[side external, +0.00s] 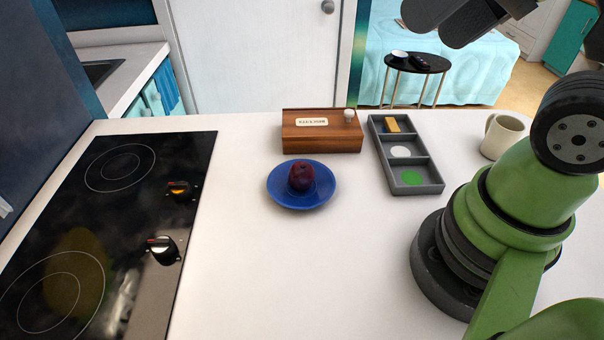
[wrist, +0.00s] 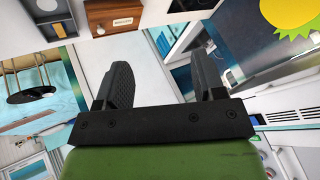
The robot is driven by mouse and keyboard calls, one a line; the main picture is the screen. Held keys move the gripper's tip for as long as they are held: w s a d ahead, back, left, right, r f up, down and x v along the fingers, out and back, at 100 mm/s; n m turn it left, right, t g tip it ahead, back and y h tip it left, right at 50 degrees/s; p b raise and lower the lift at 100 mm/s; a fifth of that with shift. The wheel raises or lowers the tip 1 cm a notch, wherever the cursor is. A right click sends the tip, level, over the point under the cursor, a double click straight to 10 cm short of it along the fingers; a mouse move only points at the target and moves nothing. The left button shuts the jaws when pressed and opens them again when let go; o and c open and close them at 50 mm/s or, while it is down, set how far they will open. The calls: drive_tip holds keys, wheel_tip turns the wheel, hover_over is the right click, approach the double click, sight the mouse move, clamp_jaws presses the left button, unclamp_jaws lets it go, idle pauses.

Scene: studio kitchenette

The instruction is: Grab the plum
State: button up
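A dark red plum (side external: 302,176) rests on a blue plate (side external: 279,195) on the white counter, in the side external view. The plate stands just in front of a wooden box. My gripper (wrist: 160,82) shows in the wrist view with its two black fingers wide apart and nothing between them. The plum is not seen in the wrist view.
The wooden box (side external: 321,143) has a label and a white knob. A grey three-part tray (side external: 406,163) and a cream mug (side external: 502,137) stand right of it. A black cooktop (side external: 105,230) lies at left. The counter in front of the plate is clear.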

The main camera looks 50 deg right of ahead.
drive_tip(key=g+h, duration=0.2)
drive_tip(key=g, duration=0.4)
hover_over(301, 166)
wheel_tip(301, 166, down, 16)
drive_tip(key=shift+g, duration=0.6)
wheel_tip(301, 166, down, 8)
drive_tip(key=shift+s+a+r, duration=0.15)
drive_tip(key=shift+m, duration=0.3)
drive_tip(key=shift+f, duration=3.15)
drive_tip(key=shift+c, duration=0.3)
drive_tip(key=c, duration=0.6)
